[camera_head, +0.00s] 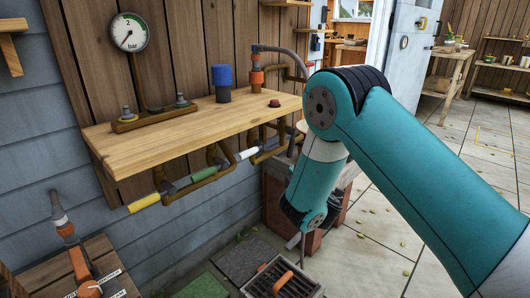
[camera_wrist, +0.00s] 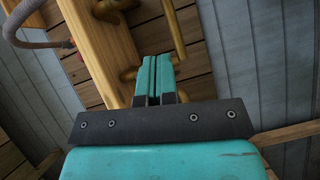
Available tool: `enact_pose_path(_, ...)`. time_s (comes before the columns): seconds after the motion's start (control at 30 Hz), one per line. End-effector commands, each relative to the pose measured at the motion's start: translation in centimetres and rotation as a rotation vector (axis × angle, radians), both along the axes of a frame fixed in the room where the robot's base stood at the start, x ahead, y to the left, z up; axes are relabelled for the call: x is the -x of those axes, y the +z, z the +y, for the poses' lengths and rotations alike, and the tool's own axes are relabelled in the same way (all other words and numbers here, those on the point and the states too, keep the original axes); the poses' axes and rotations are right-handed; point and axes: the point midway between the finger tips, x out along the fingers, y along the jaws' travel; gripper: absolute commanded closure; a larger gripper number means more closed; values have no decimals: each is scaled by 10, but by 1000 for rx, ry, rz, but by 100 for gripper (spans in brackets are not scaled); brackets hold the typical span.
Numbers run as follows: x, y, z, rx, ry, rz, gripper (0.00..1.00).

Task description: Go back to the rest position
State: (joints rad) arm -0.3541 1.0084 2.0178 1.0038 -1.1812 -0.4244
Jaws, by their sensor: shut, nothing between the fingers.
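My gripper (camera_wrist: 153,65) shows in the wrist view as two teal fingers pressed together, shut and empty. Past the fingertips are brass pipes (camera_wrist: 176,30) and the edge of a wooden shelf (camera_wrist: 105,45), seen at a slant. I cannot tell the exact gap between fingertips and pipes. In the head view my teal arm comes in from the right, bends at the elbow and hangs down right of the shelf. My gripper cannot be made out there.
Pipes with yellow (camera_head: 144,203), green (camera_head: 205,173) and white (camera_head: 247,154) sleeves run below. Paved floor (camera_head: 380,245) is open at right.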

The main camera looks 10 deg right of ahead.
Motion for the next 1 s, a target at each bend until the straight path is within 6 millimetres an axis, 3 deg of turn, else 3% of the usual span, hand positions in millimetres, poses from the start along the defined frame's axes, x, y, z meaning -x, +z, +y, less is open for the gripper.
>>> enact_pose_path(0.2,7,32,-21,-232,-171,102,100)
enact_pose_path(0.27,18,43,-27,-364,-252,180,100)
enact_pose_path(0.37,50,58,-26,-593,-371,356,100)
enact_pose_path(0.47,95,71,-10,-785,-448,565,100)
enact_pose_path(0.63,195,99,32,-971,-487,954,100)
enact_pose_path(0.8,287,125,58,-980,-465,1254,100)
enact_pose_path(1.0,378,148,68,-883,-420,1498,100)
